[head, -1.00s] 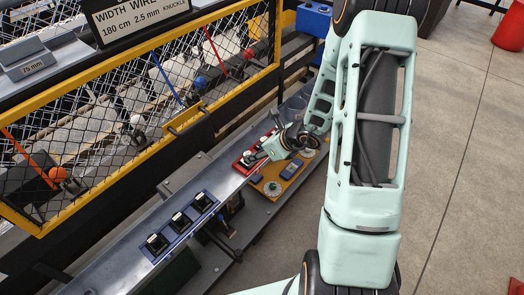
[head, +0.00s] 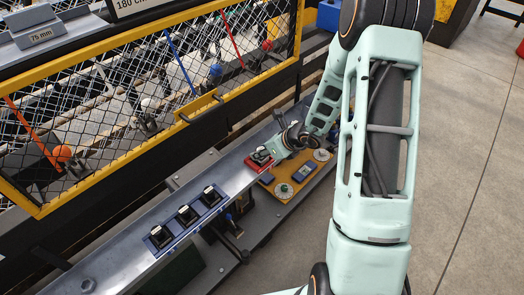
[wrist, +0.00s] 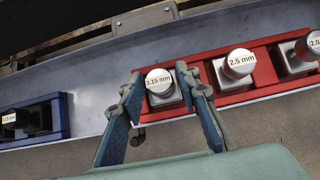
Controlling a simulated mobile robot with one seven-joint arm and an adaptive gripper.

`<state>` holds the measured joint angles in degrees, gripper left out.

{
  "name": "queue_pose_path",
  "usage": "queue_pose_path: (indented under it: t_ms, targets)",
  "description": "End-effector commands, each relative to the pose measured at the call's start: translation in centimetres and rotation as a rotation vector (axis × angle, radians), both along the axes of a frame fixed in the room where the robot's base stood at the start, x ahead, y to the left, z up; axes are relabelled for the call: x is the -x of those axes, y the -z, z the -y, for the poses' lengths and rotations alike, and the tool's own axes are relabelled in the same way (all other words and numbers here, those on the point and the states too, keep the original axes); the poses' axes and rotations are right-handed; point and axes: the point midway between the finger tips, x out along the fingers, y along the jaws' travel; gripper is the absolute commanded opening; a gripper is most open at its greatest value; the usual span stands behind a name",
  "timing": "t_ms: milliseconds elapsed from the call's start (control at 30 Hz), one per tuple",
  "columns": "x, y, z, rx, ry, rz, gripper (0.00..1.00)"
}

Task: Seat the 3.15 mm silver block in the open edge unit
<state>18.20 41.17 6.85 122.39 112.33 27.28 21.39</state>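In the wrist view the silver block marked 3.15 mm (wrist: 159,82) stands upright at the left end of a red holder (wrist: 221,101). My gripper (wrist: 162,84) has one finger on each side of it, with narrow gaps seeming to show, so it looks open around the block. In the head view my gripper (head: 268,153) is low over the red holder (head: 256,165) and hides most of it. I cannot tell which part is the open edge unit.
Blocks marked 2.5 mm (wrist: 238,64) and 2.0 mm (wrist: 314,45) share the red holder. A blue holder (head: 204,225) with three black-and-silver pieces sits on the grey rail. A yellow plate (head: 299,172) lies beside the rail. A yellow-framed mesh guard (head: 175,125) stands behind.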

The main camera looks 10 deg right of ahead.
Motion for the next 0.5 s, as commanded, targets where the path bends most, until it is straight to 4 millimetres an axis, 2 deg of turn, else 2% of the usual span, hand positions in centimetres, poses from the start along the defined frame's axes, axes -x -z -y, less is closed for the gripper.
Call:
queue_pose_path:
  t_ms: [33,200,500]
  targets:
    - [0.01,0.01,0.01,0.0,0.0,0.0,0.19]
    - [0.02,0.02,0.01,0.001,0.0,-0.001,0.0]
    - [-0.09,-0.96,0.0,0.0,0.0,0.002,0.0]
